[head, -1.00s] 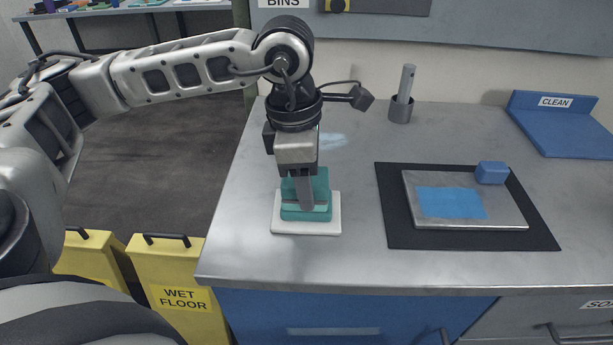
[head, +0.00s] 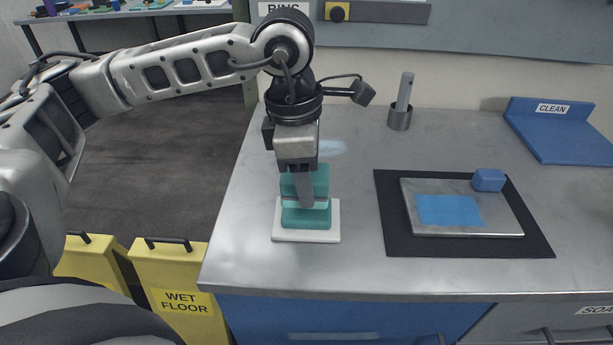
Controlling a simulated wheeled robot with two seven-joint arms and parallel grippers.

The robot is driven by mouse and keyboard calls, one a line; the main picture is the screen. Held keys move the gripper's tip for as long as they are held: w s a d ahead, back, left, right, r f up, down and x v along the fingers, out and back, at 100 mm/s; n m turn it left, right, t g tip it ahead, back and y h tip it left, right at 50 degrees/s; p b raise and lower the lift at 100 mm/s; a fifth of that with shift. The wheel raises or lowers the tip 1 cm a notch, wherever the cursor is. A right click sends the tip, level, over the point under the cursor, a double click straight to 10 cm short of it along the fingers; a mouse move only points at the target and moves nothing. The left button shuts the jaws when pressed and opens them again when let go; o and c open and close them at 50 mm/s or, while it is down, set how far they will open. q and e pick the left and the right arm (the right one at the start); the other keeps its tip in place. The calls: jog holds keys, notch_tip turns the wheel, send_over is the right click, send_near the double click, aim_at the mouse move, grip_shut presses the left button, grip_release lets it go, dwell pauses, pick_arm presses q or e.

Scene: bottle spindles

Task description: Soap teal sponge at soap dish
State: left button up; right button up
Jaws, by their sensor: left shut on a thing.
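The teal sponge (head: 319,181) is upright in my left gripper (head: 306,204), over the white soap dish (head: 286,237) near the left front of the counter. The gripper points down and is shut on the sponge; one finger shows in front of it. A teal block-like part (head: 307,219) shows under the finger, over the dish; I cannot tell whether it is the sponge's lower part or a separate piece of soap. Contact with the dish is hard to judge. My right gripper is not in view.
On the metal counter (head: 245,265), a black mat (head: 392,235) bears a grey plate (head: 490,222) with a blue patch and a blue block (head: 488,181). A grey cup with a rod (head: 400,118) and a blue CLEAN board (head: 565,140) stand behind. Yellow WET FLOOR signs (head: 180,275) stand left.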

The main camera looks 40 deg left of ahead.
pick_arm(q)
jog(key=shift+r+p, duration=1.15)
jog(key=shift+r, duration=1.1)
